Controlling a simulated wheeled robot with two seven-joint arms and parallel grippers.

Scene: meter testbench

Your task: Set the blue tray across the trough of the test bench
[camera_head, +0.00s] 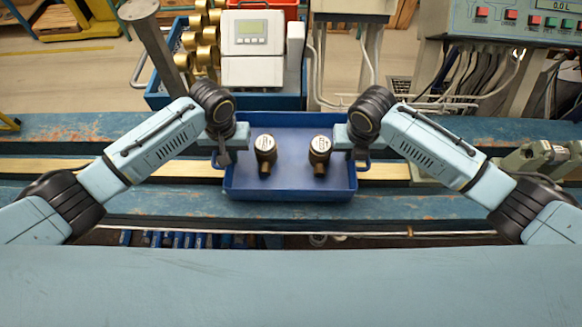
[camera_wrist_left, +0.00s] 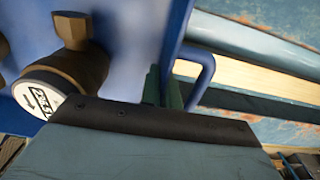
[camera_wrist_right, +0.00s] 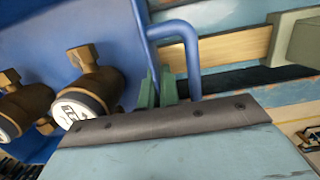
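The blue tray (camera_head: 290,188) lies level across the trough, over the wooden strip of the test bench (camera_head: 400,204). I cannot tell whether it rests there or hangs just above. Two brass meters (camera_head: 266,155) (camera_head: 320,155) with white dials stand in it. My left gripper (camera_head: 224,157) is at the tray's left handle, a blue loop in the left wrist view (camera_wrist_left: 207,72). My right gripper (camera_head: 360,157) is at the right handle, in the right wrist view (camera_wrist_right: 190,55). Green fingertips show beside each loop, close together; their hold on the bars is hidden.
Behind the tray stand a blue crate of brass parts (camera_head: 170,98), a white display unit (camera_head: 252,45) and a control panel (camera_head: 520,20). A grey-green clamp (camera_head: 530,158) sits on the bench at right. The trough is free left of the tray.

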